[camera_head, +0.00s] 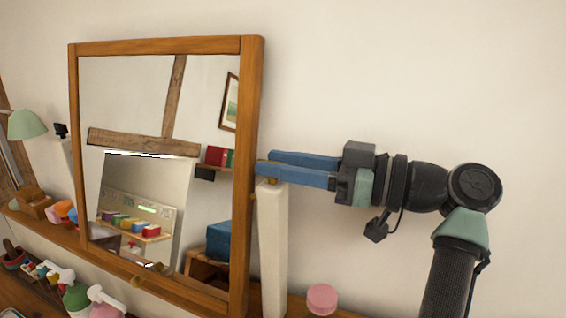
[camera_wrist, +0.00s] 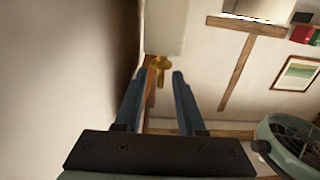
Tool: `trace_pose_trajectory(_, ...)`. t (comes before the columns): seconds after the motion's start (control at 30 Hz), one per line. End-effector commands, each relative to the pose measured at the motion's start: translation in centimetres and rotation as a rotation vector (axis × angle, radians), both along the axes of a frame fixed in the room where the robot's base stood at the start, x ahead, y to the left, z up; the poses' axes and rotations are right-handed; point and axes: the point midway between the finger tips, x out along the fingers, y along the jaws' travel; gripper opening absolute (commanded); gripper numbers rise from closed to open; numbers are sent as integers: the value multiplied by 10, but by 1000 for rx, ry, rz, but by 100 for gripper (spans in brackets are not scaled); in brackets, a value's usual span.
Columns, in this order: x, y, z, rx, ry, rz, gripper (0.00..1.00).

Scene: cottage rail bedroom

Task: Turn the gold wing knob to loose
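The gold wing knob (camera_wrist: 159,66) shows in the wrist view just beyond my fingertips, in line with the gap between them. Its flat wing hangs toward the gripper, beside the end of a pale post (camera_wrist: 164,28). My gripper (camera_wrist: 160,76) is open and empty, with one blue finger to either side of the knob's line. In the head view my gripper (camera_head: 264,162) reaches left to the top of the white post (camera_head: 272,245), beside the wooden mirror frame (camera_head: 245,130). There the fingers mostly hide the knob, and contact cannot be told.
The mirror glass (camera_head: 130,100) reflects beams, a picture and boxes. A pink round object (camera_head: 321,298) sits right of the post's foot. A green lamp (camera_head: 26,124) and small items stand at the left. The wall right of the mirror is bare.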

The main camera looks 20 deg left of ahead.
Motion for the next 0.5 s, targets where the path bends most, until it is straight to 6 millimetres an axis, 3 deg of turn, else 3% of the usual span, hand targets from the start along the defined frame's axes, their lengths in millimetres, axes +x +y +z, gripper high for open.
trace_pose_trajectory(0.27,1,-10,1,2,-1,-4,39)
trace_pose_trajectory(0.5,0,-57,0,2,-1,-5,39)
